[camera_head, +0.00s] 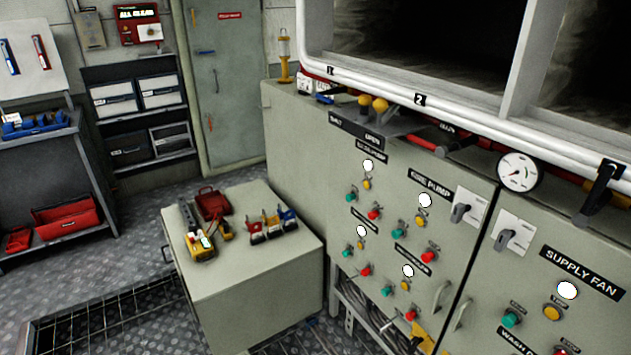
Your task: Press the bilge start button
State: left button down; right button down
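A grey-green control panel (450,285) fills the right half of the head view. It carries several groups, each with a white lamp, a yellow button, a green button and a red button. One group is labelled FIRE PUMP (430,184). Its green button is at left (399,233). Other green buttons are at upper left (351,194), lower left (347,252) and lower middle (387,291). The labels of these three groups are too small or slanted to read surely, so I cannot tell which is bilge. Neither gripper shows in the view.
A grey cabinet (250,295) with a red box (212,204), a yellow meter (200,245) and several small items stands left of the panel. White pipes (400,92) and a gauge (518,172) run above the panel. A floor grating (75,325) lies at lower left.

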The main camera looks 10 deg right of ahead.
aim_at(349, 199)
jog(key=i+j, duration=0.3)
jog(key=i+j+u, duration=0.1)
jog(key=i+j, duration=0.15)
jog(key=i, duration=0.25)
jog(key=i+j, duration=0.25)
jog(key=i, duration=0.15)
